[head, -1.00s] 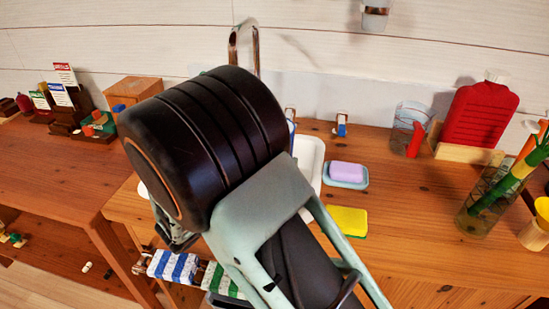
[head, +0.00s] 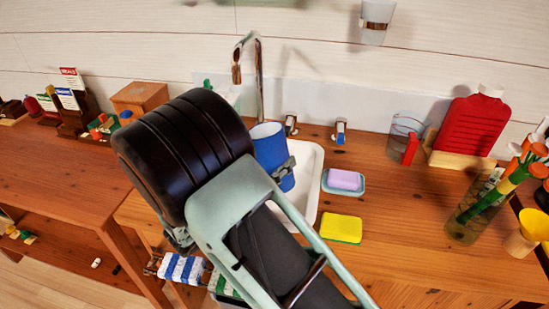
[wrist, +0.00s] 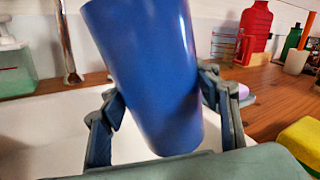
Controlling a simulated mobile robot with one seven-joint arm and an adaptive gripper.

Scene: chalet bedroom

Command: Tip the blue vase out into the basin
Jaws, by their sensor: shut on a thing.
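The blue vase (head: 270,152) is held by my gripper (head: 287,168) at the sink, partly hidden behind my arm in the head view. In the wrist view the vase (wrist: 150,75) stands between the two fingers of my gripper (wrist: 165,105), which press on its sides. It leans slightly, and its contents cannot be seen. The white basin (head: 308,187) lies behind and below the vase. Its left part is hidden by my arm. The basin also shows in the wrist view (wrist: 50,130).
A chrome tap (head: 259,80) rises behind the basin. To the right are a lilac soap on a dish (head: 344,181), a yellow sponge (head: 341,228), a clear cup (head: 403,135), a red bottle (head: 472,125) and a glass vase with stems (head: 470,215). A soap dispenser (wrist: 15,65) stands at left.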

